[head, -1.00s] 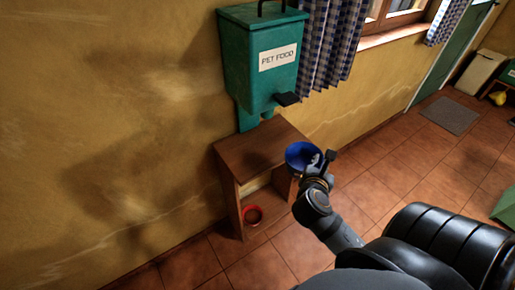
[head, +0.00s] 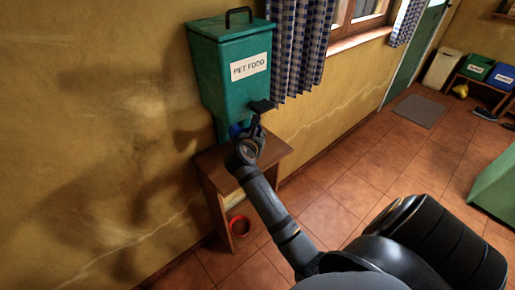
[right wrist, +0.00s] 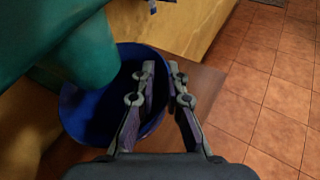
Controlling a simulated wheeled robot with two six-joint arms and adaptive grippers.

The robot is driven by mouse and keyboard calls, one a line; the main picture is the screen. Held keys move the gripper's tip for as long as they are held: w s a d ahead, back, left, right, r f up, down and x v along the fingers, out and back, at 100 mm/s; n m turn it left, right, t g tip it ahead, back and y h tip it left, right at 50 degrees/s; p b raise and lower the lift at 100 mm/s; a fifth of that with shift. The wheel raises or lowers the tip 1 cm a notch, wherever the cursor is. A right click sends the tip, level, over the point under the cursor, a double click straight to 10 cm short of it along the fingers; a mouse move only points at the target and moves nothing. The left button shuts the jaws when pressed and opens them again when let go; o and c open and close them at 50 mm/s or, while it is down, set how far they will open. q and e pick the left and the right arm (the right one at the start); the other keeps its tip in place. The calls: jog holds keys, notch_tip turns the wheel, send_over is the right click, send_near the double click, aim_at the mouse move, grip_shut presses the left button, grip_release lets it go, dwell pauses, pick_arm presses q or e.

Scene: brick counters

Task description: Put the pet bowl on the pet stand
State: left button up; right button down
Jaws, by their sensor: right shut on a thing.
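The blue pet bowl (head: 235,131) is mostly hidden behind my right gripper (head: 257,125) in the head view. The right wrist view shows the bowl (right wrist: 85,112) from above, under the green dispenser's spout. My right gripper (right wrist: 161,70) is shut on the bowl's rim, with one finger inside. The brown wooden pet stand (head: 272,157) stands against the wall below the bowl; its top (right wrist: 203,88) also shows in the wrist view. The bowl appears to be held above the stand's top, but the gap is unclear. My left gripper is out of view.
The green pet food dispenser (head: 225,70) hangs on the wall above the stand and crowds the bowl. A red bowl (head: 239,227) is on the floor at the stand's lower opening. Checked curtains (head: 298,45) hang right of the dispenser.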

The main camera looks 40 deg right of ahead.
notch_tip(320, 180, down, 2)
notch_tip(320, 180, down, 4)
jog(key=shift+f+b, duration=0.2)
jog(key=shift+b, duration=0.35)
jog(key=shift+w+f, duration=0.15)
jog(key=shift+f, duration=0.2)
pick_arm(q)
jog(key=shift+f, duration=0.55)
pick_arm(e)
jog(key=c, duration=1.4)
grip_release()
